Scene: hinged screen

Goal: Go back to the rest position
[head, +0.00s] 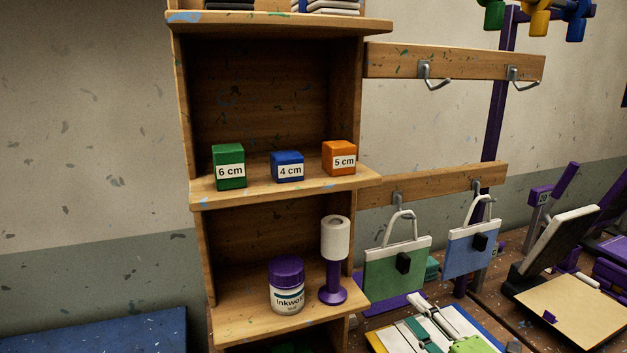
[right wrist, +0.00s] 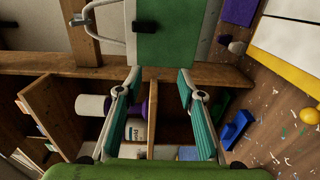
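My right gripper (head: 428,318) is low in the head view, right of the shelf's foot and below the hanging green bag. In the right wrist view its two teal-padded fingers (right wrist: 158,78) stand wide apart with nothing held between them. A wooden shelf edge (right wrist: 158,110) lies behind the gap. A green screen-like bag panel (right wrist: 168,32) shows beyond the fingertips. My left gripper is in neither view.
A wooden shelf (head: 300,183) holds green, blue and orange blocks, a purple-lidded jar (head: 287,285) and a roll on a purple stand (head: 334,250). Green (head: 385,270) and blue (head: 460,252) bags hang from hooks. A tilted framed screen (head: 555,243) stands above a tan board (head: 575,308).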

